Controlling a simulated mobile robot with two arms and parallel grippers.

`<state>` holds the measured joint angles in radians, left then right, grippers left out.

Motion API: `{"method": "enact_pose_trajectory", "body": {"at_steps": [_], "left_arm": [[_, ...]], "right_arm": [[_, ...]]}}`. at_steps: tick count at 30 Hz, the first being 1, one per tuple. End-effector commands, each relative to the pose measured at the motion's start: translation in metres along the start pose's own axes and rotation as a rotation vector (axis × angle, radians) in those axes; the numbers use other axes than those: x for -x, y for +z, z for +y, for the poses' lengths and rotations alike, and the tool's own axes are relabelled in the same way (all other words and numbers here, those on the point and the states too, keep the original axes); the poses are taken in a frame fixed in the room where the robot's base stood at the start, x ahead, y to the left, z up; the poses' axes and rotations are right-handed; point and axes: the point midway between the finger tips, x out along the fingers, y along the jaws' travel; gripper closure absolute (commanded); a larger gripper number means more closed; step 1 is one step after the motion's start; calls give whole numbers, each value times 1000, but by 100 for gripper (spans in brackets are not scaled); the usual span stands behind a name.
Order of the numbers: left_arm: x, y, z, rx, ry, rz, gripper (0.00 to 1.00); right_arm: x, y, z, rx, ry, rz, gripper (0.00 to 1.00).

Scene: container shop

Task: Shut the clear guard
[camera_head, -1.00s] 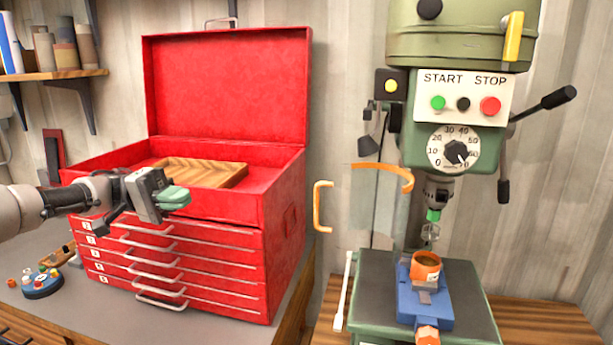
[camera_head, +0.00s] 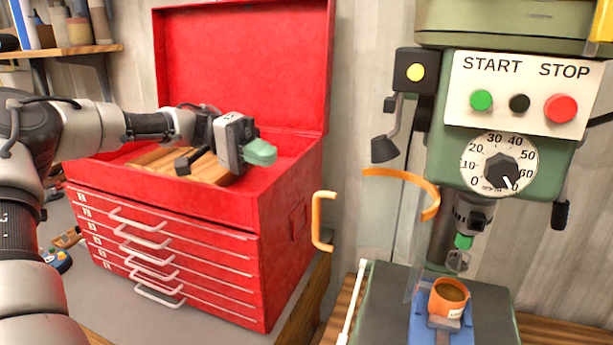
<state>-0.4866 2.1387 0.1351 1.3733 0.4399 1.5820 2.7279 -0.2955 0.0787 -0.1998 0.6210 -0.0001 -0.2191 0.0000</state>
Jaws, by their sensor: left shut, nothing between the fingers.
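The clear guard (camera_head: 392,225) is a see-through curved panel with an orange band (camera_head: 405,182) along its top and an orange handle (camera_head: 321,222) at its left edge. It stands swung out to the left of the drill press (camera_head: 505,130), leaving the chuck (camera_head: 472,212) and the vise uncovered at the front. My left gripper (camera_head: 262,153) is shut and empty, with pale green fingertips, above the front of the red toolbox. It is to the left of the orange handle and higher, apart from it. My right gripper is not in view.
The red toolbox (camera_head: 200,230) stands with its lid up and a wooden tray (camera_head: 185,166) inside. An orange cup-like part (camera_head: 449,297) sits in the blue vise (camera_head: 422,326). A narrow gap separates toolbox and press.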

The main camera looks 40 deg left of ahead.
Motion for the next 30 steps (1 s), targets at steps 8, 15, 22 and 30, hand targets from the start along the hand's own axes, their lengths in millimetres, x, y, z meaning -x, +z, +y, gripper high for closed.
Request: {"method": "enact_pose_trajectory", "body": {"at_steps": [8, 15, 22, 30], "left_arm": [[-61, 0, 4, 4, 2, -4, 100], [-89, 18, 4, 1, 3, -1, 100], [-98, 28, 1, -1, 1, 0, 100], [-99, 28, 0, -1, 0, 1, 100]], "right_arm": [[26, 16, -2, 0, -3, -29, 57], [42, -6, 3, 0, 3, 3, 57], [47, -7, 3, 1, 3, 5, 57], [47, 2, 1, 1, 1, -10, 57]]}}
